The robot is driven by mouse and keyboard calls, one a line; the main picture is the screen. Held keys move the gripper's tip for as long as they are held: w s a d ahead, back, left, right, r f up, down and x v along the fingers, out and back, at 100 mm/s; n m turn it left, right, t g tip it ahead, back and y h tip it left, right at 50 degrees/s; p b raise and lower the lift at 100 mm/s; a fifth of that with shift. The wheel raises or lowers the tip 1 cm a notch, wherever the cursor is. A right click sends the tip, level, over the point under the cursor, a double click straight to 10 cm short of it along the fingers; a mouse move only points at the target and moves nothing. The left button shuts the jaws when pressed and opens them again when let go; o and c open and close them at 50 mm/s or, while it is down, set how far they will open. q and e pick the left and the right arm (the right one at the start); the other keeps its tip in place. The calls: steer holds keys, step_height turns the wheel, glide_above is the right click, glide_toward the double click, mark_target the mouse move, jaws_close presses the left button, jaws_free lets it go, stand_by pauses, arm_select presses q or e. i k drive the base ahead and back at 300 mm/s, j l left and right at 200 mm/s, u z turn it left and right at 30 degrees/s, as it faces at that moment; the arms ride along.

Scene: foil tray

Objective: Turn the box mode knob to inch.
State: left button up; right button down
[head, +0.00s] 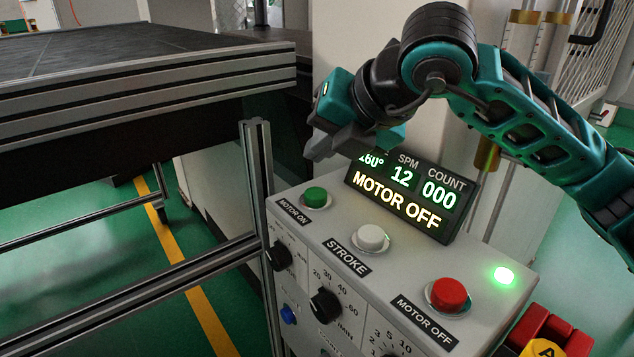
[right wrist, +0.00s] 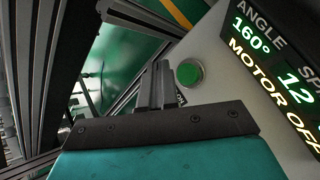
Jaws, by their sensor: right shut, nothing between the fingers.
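The control box (head: 390,262) stands in front of me with its display (head: 402,197) reading 160°, 12 SPM, count 000 and MOTOR OFF. A black knob (head: 279,256) is on the left of its front face, below the MOTOR ON label. It looks like the mode knob, but its markings and pointer are too small to read. My right gripper (head: 322,151) is shut and empty above the box's back left, up and left of the display and clear of the knob. In the right wrist view its closed fingers (right wrist: 157,85) stand beside the green button. My left gripper is out of view.
A green button (head: 315,197), white STROKE button (head: 371,238) and red MOTOR OFF button (head: 449,294) are on the box's top. A second black knob (head: 325,305) has a number scale. An aluminium frame post (head: 257,170) stands close to the box's left.

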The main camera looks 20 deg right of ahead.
mark_target(279, 256)
steer(key=k, duration=1)
